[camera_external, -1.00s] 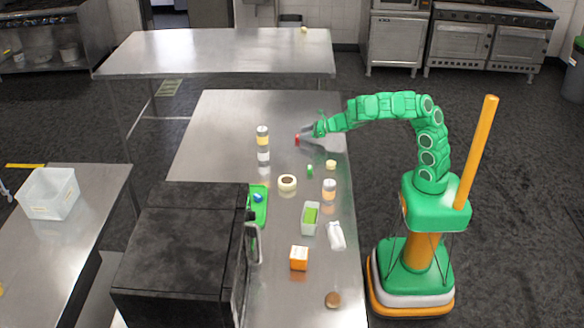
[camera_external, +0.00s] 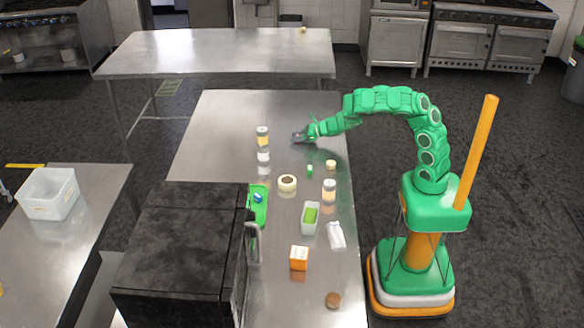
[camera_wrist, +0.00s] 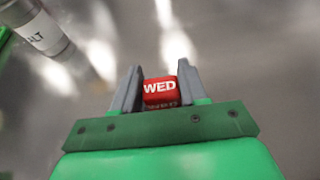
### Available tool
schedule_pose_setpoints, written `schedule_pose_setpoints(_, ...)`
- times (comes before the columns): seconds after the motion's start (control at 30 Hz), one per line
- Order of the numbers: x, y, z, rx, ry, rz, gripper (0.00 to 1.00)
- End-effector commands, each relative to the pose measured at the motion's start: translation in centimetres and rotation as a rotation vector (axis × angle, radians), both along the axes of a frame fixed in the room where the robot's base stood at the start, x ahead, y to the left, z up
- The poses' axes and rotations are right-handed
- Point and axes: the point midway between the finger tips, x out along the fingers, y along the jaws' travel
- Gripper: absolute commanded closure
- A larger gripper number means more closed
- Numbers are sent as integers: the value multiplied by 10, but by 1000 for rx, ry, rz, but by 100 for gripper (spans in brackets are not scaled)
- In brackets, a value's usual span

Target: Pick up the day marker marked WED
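The red day marker (camera_wrist: 160,88) with white letters WED shows in the wrist view, between the two grey fingers of my gripper (camera_wrist: 160,82). Its lettered face is toward the camera, and a mirrored image of it shows just below. The fingers stand close on its left and right sides. I cannot tell whether they press on it or leave a thin gap. In the external view my gripper (camera_external: 301,137) is low over the far part of the steel table (camera_external: 230,115), and the marker is hidden there.
A labelled shaker (camera_wrist: 42,30) is at the wrist view's upper left; two shakers (camera_external: 263,138) (camera_external: 263,158) stand left of my gripper. Nearer are a small green item (camera_external: 310,170), a round container (camera_external: 287,184) and a jar (camera_external: 329,190). The table beyond my gripper is clear.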

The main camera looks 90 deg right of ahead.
Motion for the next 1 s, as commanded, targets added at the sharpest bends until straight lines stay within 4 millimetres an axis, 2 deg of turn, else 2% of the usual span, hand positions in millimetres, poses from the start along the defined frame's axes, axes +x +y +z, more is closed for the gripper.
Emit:
schedule_pose_setpoints(0.03,0,0,0,0,0,0,73)
schedule_pose_setpoints(0.13,0,0,0,0,0,0,87)
schedule_pose_setpoints(0.57,0,0,7,-2,-1,1,87)
schedule_pose_setpoints(0.77,0,0,27,-4,0,1,87)
schedule_pose_setpoints(1.0,0,0,60,-4,-1,1,87)
